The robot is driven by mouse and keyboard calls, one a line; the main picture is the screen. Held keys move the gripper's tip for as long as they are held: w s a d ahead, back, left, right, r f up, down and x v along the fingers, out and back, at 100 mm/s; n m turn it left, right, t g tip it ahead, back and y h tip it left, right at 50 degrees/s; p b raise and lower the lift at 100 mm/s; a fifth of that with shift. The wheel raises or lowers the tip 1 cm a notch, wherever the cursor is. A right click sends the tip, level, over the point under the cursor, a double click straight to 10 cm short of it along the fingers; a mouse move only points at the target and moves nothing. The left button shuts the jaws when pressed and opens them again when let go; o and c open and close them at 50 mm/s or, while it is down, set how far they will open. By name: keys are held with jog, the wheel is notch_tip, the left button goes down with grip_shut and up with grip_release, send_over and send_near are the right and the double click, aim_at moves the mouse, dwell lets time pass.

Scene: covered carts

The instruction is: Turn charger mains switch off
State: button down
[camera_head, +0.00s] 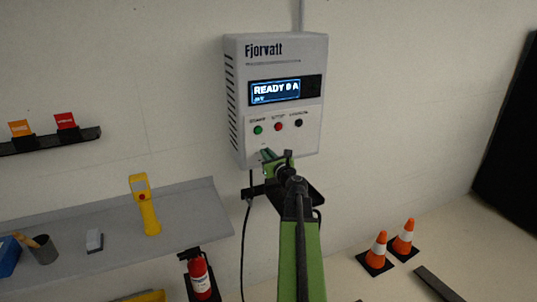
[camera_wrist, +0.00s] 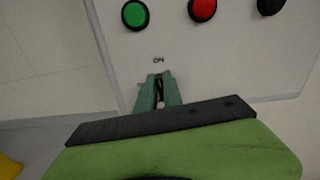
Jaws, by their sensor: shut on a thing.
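The white Fjorvatt charger (camera_head: 285,66) hangs on the wall, with a lit display (camera_head: 275,91) reading "READY 0 A". A green button (camera_head: 258,130), a red button (camera_head: 278,126) and a black button (camera_head: 299,123) sit below it. My gripper (camera_head: 265,154) is at the lower left of the charger's front. In the wrist view my gripper (camera_wrist: 159,80) has its fingers closed together just below an "ON" label (camera_wrist: 158,60). It is shut on the mains switch, which the fingers almost wholly hide; its position cannot be told. The charger face (camera_wrist: 225,60) fills much of that view.
A grey shelf (camera_head: 185,208) at left holds a yellow handheld device (camera_head: 145,205) and a cup (camera_head: 42,250). A fire extinguisher (camera_head: 199,277) stands below. A cable (camera_head: 243,245) hangs under the charger. Two traffic cones (camera_head: 378,250) stand at right.

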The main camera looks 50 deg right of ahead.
jog(key=shift+w+a+f+n+b, duration=0.1)
jog(key=shift+a+f+n+b, duration=0.1)
jog(key=shift+n, duration=2.6)
jog(key=shift+s+a+f+n+b, duration=0.15)
jog(key=shift+f+n+b, duration=0.1)
jog(key=shift+n, duration=2.55)
jog(key=shift+w+a+f+n+b, duration=0.15)
jog(key=shift+f+n, duration=0.05)
jog(key=shift+n, duration=2.6)
jog(key=c, duration=1.5)
grip_release()
